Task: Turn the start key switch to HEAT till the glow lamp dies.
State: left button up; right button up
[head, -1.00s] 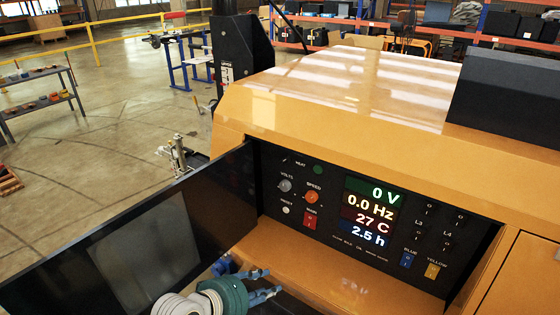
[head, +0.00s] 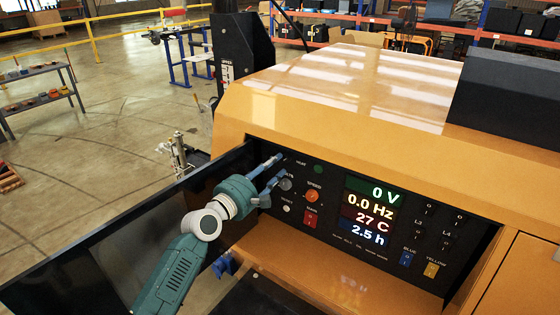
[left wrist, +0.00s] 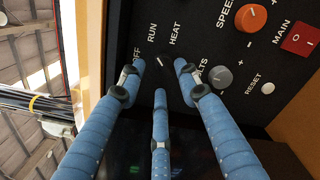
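The start key switch (left wrist: 161,62) is on the black control panel (left wrist: 250,85), below the labels RUN and HEAT in the left wrist view. Only a small pale mark on it shows; its exact setting cannot be told. My left gripper (head: 277,169) is at the panel's upper left. In the left wrist view the blue fingers (left wrist: 159,72) are apart, one on each side of the switch, with a third below it. No grip shows. In the head view the fingers mostly hide the switch. A dark green round lamp (head: 318,169) sits right of HEAT, looking unlit. My right gripper is not seen.
The grey VOLTS knob (left wrist: 220,77) is close beside the right finger. The orange SPEED knob (head: 312,196) and red MAIN switch (head: 310,219) are nearby. Lit displays (head: 370,212) read 0 V, 0.0 Hz, 27 C, 2.5 h. An open dark door (head: 70,255) stands left of the panel.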

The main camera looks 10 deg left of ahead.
aim_at(283, 159)
pick_arm(q)
jog(key=shift+x, duration=1.85)
grip_shut()
